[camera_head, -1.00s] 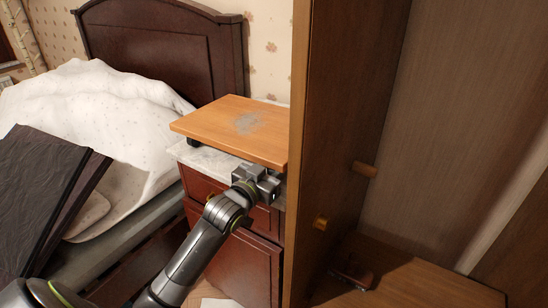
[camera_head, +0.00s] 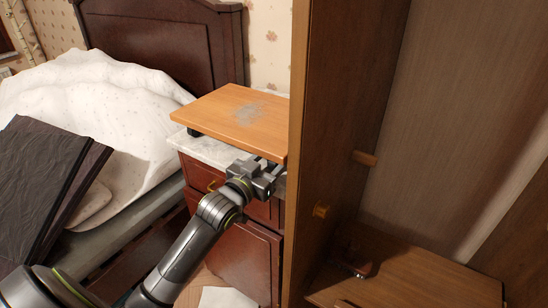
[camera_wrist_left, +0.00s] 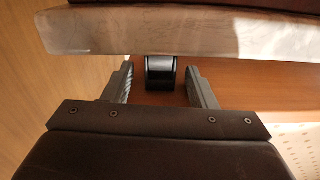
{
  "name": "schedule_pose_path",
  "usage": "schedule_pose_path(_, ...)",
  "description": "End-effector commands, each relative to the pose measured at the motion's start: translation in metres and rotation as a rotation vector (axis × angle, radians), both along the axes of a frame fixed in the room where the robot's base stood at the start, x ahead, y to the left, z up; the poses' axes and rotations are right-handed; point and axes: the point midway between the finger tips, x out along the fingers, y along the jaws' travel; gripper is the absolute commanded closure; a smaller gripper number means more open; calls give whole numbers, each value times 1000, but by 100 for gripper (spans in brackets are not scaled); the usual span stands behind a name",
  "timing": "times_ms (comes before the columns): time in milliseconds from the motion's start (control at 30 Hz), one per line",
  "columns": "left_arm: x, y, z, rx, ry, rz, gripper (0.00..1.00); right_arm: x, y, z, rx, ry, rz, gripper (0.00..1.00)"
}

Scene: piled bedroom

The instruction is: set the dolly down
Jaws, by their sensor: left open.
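The dolly (camera_head: 225,112) is a flat orange-brown wooden board with a grey patch on top and small dark casters. It sits level over the pale marble top (camera_head: 198,147) of the dark red nightstand (camera_head: 245,262); a caster shows under its left end. My left gripper (camera_head: 266,164) is at the board's front edge, open. In the left wrist view its two fingers (camera_wrist_left: 160,70) stand apart on either side of a black caster (camera_wrist_left: 160,66), with a gap on both sides. The marble edge (camera_wrist_left: 150,33) crosses above. The dolly's right end is hidden by the wardrobe panel. My right gripper is out of view.
A tall wooden wardrobe panel (camera_head: 340,130) stands close on the right of the nightstand. The bed (camera_head: 90,105) with a white cover is on the left, with a dark folded panel (camera_head: 40,180) in front.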

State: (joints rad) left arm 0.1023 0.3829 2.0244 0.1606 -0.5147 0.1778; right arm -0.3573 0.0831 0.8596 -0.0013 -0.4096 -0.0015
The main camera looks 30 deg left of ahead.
Motion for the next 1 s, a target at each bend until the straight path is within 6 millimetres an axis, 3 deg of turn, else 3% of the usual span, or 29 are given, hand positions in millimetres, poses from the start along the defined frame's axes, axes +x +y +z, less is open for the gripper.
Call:
schedule_pose_path(300,-64,5,-1,1,4,-1,48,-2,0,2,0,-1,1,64)
schedule_pose_path(500,-89,7,-1,1,2,-1,48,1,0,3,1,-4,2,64)
schedule_pose_path(900,-98,7,-1,0,0,-1,48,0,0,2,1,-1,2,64)
schedule_pose_path(1000,-96,11,-11,-1,20,9,48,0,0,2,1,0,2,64)
